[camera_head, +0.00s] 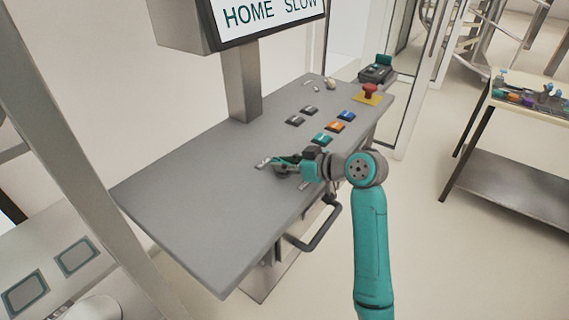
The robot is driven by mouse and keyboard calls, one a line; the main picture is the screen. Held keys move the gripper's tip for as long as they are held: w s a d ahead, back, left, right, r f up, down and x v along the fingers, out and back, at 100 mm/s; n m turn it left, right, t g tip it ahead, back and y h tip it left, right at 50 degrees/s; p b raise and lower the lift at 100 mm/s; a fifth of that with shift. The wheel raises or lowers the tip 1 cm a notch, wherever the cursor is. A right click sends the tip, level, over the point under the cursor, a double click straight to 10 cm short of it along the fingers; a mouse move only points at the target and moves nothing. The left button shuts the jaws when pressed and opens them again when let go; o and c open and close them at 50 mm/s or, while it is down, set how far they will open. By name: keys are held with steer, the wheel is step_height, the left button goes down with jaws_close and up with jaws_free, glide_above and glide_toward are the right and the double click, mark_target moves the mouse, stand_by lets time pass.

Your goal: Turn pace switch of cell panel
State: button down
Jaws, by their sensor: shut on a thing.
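The cell panel (180,190) is a grey sloping console top with a screen (270,18) above it that reads HOME and SLOW. My gripper (277,166) is at the middle of the panel, low over its surface, beside the row of coloured buttons. It is shut on a small part there, which looks like the pace switch; the fingers hide most of it. A small light label strip (263,163) shows just left of the fingers. The switch's pointing direction cannot be seen.
Black, green (322,139), orange (335,127) and blue buttons lie behind my gripper. A red emergency stop (370,91) on a yellow plate stands at the far right. A handle (318,236) juts from the front. A side table (530,105) stands right. The panel's left part is bare.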

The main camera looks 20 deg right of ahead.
steer(key=c, duration=1)
jaws_free()
steer(key=shift+o, duration=0.2)
steer(key=v, duration=1.2)
